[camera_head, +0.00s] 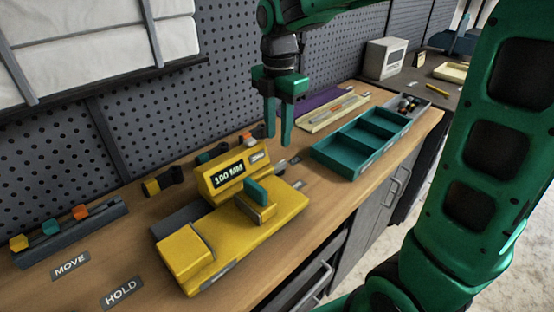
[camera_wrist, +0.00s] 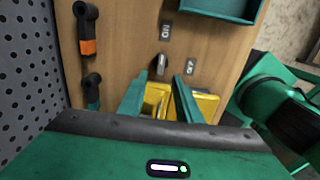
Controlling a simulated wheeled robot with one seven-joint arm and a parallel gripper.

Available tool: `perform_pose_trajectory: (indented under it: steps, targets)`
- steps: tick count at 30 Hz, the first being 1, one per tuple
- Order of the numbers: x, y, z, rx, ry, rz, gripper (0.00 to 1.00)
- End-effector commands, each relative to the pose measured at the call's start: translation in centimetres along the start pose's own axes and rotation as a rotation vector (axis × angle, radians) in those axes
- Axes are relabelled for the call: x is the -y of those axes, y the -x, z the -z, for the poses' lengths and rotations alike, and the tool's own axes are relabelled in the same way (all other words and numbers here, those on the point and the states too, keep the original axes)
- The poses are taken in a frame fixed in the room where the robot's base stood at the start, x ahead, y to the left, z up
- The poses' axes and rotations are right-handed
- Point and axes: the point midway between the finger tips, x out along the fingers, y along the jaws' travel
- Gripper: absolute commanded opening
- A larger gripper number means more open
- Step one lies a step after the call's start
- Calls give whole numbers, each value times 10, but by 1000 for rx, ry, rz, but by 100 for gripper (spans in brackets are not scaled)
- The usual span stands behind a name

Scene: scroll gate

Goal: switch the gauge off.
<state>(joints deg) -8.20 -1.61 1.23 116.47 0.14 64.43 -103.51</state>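The yellow gauge (camera_head: 235,238) sits on the wooden bench, and its dark display (camera_head: 228,175) reads "100 MM" in light characters. A teal block stands on its top. My gripper (camera_head: 278,138) is open and empty, pointing down above the bench behind the gauge's right end. In the wrist view, yellow parts of the gauge (camera_wrist: 205,105) show between and beside my fingers (camera_wrist: 160,78). A small dark switch or knob (camera_wrist: 161,64) stands just beyond the fingertips, apart from them. Two small labels (camera_wrist: 165,32) (camera_wrist: 190,67) lie near it; their words are too small to read surely.
A teal compartment tray (camera_head: 365,138) stands to the right. Dark hooked holders (camera_wrist: 87,30) line the pegboard side. A rail with coloured blocks (camera_head: 70,232) and labels "MOVE" (camera_head: 70,266) and "HOLD" (camera_head: 122,292) are at left. The bench's front edge drops to cabinets.

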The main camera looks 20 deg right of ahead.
Motion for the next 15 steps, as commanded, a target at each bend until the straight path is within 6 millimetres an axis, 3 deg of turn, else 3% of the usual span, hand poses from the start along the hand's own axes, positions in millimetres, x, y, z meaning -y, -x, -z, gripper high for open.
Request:
perform_pose_trajectory:
  steps: [9, 15]
  targets:
    - [1, -56, 0, -1, -4, 4, 31]
    - [1, -82, 0, 0, -5, 3, 31]
